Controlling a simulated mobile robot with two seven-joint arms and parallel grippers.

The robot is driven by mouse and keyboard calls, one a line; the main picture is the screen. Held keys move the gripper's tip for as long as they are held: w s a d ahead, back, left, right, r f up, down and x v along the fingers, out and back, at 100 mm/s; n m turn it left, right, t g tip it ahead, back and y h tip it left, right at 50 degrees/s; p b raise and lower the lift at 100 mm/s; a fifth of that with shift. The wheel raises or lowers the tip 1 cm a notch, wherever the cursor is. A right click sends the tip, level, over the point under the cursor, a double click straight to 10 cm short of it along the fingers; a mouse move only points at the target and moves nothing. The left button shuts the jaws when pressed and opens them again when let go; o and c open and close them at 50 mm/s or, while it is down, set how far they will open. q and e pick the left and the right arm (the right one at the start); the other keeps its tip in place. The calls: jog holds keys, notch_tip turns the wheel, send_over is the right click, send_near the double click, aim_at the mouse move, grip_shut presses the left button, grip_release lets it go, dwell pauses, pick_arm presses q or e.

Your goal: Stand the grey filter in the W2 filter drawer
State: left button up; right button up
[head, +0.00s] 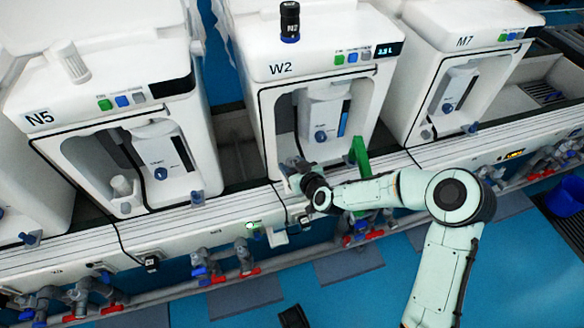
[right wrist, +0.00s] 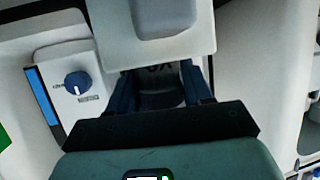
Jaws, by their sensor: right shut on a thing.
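The W2 machine (head: 281,69) stands in the middle of the head view, with an open front bay. My right gripper (head: 293,167) reaches into the lower left of this bay. In the right wrist view its fingers (right wrist: 160,88) are shut on a dark grey piece with lettering (right wrist: 160,72), apparently the grey filter. Most of this piece is hidden by the gripper and by a pale rounded part above it. I cannot tell whether it touches the drawer, which I cannot make out behind the gripper. My left gripper is not in view.
A blue knob (right wrist: 77,83) on a white unit is left of the fingers. A green upright piece (head: 360,158) stands at the bay's right front. A black cylinder marked N2 (head: 290,22) stands on W2. Machines N5 (head: 38,117) and M7 (head: 463,41) flank it.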

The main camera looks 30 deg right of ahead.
jog(key=shift+f, duration=0.25)
jog(key=shift+r, duration=0.15)
jog(key=shift+f, duration=0.25)
jog(key=o, duration=1.1)
jog(key=shift+r, duration=0.15)
